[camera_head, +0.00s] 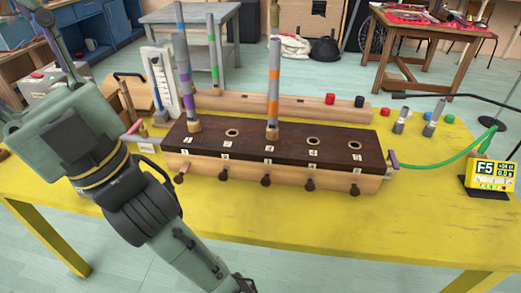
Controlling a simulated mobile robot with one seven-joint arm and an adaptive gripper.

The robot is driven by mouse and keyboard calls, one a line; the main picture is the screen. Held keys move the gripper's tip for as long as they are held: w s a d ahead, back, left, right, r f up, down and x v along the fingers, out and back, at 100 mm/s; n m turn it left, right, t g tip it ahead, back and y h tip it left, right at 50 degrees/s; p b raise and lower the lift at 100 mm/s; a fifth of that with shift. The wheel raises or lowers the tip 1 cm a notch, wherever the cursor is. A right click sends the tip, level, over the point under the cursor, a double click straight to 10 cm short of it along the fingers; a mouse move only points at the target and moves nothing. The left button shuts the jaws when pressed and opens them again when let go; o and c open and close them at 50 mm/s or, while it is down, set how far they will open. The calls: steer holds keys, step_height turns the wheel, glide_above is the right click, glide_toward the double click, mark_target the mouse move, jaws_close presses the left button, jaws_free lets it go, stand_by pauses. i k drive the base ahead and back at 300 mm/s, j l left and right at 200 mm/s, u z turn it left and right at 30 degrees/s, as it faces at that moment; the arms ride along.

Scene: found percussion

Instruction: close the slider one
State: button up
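A long wooden chest (320,170) with a dark top stands on the yellow table. A row of dark knobs sticks out of its front face below small numbered tags. The leftmost knob (179,178) is under the leftmost tag (193,141), so it appears to be slider one. It stands out from the front face, but how far compared with the others is hard to tell. My gripper's fingers do not show.
Banded pipes (273,85) stand upright in the chest; other top holes are empty. A green hose (435,162) and a yellow display (490,175) are at the right. Small red and black caps lie behind. The table front before the knobs is clear to the right of my arm.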

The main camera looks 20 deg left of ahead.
mark_target(178, 180)
steer(key=u, duration=1.2)
steer(key=k+l+z, duration=0.2)
steer(key=l, duration=0.15)
steer(key=k+l+z, duration=0.2)
steer(key=l+z, duration=0.2)
steer(key=l, duration=0.25)
